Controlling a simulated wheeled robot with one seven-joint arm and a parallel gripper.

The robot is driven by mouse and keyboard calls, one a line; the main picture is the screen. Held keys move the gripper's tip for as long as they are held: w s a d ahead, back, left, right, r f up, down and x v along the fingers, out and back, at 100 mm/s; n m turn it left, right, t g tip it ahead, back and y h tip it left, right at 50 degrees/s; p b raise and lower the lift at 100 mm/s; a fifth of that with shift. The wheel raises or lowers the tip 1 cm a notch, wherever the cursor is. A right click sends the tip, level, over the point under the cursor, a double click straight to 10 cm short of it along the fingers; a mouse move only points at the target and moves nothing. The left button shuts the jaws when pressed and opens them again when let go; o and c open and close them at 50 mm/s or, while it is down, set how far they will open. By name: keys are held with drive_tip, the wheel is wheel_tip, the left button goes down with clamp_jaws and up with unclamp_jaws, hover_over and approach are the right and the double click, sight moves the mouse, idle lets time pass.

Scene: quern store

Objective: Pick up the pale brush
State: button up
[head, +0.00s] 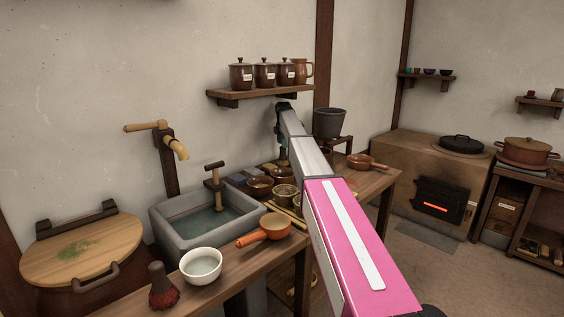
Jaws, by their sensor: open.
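I cannot make out a pale brush in the head view. The one brush I can tell is a dark one with reddish bristles (163,287), standing at the near left end of the wooden counter (240,262). My arm reaches away across the counter, and my gripper (283,158) points down at its far end, near the wall and above the back of the counter. The gripper is small and partly covered by my arm. It is open, and I see nothing held in it. My arm hides part of the counter behind it.
A white bowl (201,266), an orange-brown pan (265,229) and several small bowls (260,186) crowd the counter beside a stone sink (167,233). A shelf of jars (258,92) hangs above. A grey bucket (329,123) stands behind my arm. Floor at right is clear.

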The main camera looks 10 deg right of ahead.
sight(283, 151)
drive_tip(key=f, duration=0.5)
drive_tip(key=shift+s+a+f, duration=0.1)
drive_tip(key=shift+s+a, duration=0.05)
drive_tip(key=shift+s, duration=0.15)
clamp_jaws()
